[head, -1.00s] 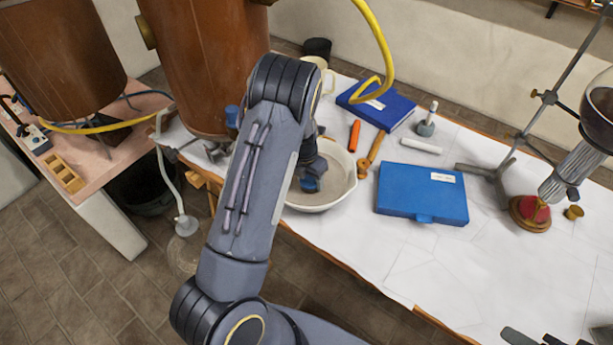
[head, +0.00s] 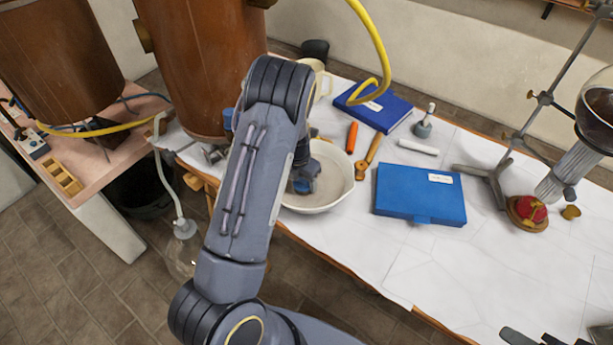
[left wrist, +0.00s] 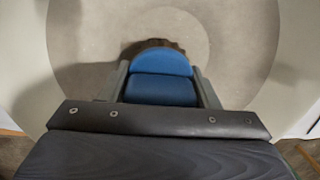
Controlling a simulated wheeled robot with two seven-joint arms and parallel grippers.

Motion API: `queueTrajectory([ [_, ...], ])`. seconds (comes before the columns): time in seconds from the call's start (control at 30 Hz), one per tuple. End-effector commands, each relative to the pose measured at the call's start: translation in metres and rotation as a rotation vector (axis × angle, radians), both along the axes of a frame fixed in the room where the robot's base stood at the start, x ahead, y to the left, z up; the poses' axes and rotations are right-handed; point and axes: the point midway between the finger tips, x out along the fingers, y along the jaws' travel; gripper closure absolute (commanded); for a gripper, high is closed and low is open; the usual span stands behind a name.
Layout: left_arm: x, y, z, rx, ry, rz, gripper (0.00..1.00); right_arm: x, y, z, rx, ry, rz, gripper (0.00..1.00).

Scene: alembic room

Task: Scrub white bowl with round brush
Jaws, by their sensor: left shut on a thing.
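The white bowl (head: 336,193) stands on the paper-covered table, partly behind my left arm. My left gripper (head: 303,186) reaches down into the bowl, at the left part of its inside in the head view. In the left wrist view, my left gripper (left wrist: 160,88) is shut on the blue handle of the round brush (left wrist: 160,62). The brush's dark brown bristles show beyond the handle, low against the bowl's inner floor; I cannot tell whether they touch. Dark parts at the bottom right edge of the head view may belong to my right gripper (head: 530,338).
A copper vessel (head: 190,65) stands close left of the bowl. A blue case (head: 420,194), orange marker (head: 352,137), wooden tool (head: 368,155) and blue book (head: 376,106) lie right of it. A stand (head: 490,172) is farther right.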

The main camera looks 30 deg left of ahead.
Motion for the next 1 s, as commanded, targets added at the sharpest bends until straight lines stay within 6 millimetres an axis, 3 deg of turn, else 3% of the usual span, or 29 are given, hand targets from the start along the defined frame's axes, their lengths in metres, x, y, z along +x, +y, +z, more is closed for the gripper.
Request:
queueTrajectory([
  [0.43, 0.011, -0.02, 0.001, 0.0, -0.002, -0.001, 0.67, 0.0, 0.0, 0.007, 0.0, 0.0, 0.0, 0.56],
  [0.83, 0.022, -0.001, -0.002, 0.0, -0.002, 0.0, 0.67, 0.0, 0.0, 0.003, 0.0, 0.0, 0.0, 0.56],
  [1.0, 0.018, 0.0, -0.001, 0.0, 0.0, 0.0, 0.67, 0.0, 0.0, 0.004, 0.0, 0.0, 0.0, 0.56],
])
